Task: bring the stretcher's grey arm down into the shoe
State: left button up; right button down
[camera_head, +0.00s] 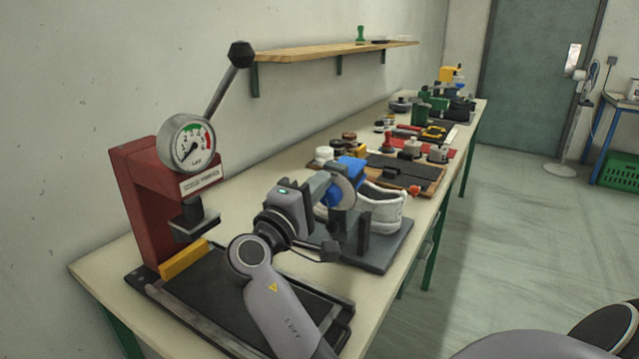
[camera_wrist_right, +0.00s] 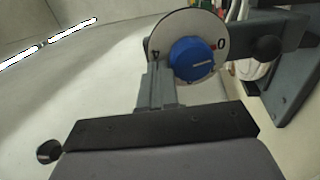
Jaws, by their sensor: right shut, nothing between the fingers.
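The stretcher stands on the bench on a dark grey base plate (camera_head: 390,252). A white shoe (camera_head: 385,208) is at it, partly hidden by the stretcher's parts and my right arm. In the right wrist view a grey arm of the stretcher (camera_wrist_right: 238,35) runs rightward from a white dial (camera_wrist_right: 158,38) with a blue knob (camera_wrist_right: 192,60). A small piece of the white shoe (camera_wrist_right: 257,75) shows below it. My right gripper (camera_head: 324,187) is shut and empty beside the dial; its fingers (camera_wrist_right: 156,80) also show in the wrist view. I cannot tell whether they touch it. My left gripper is out of view.
A red press (camera_head: 135,190) with a gauge (camera_head: 187,142) and raised lever stands at the left, close to my right arm. Several tools and tins stand farther along the bench. A wooden shelf (camera_head: 320,62) hangs on the wall.

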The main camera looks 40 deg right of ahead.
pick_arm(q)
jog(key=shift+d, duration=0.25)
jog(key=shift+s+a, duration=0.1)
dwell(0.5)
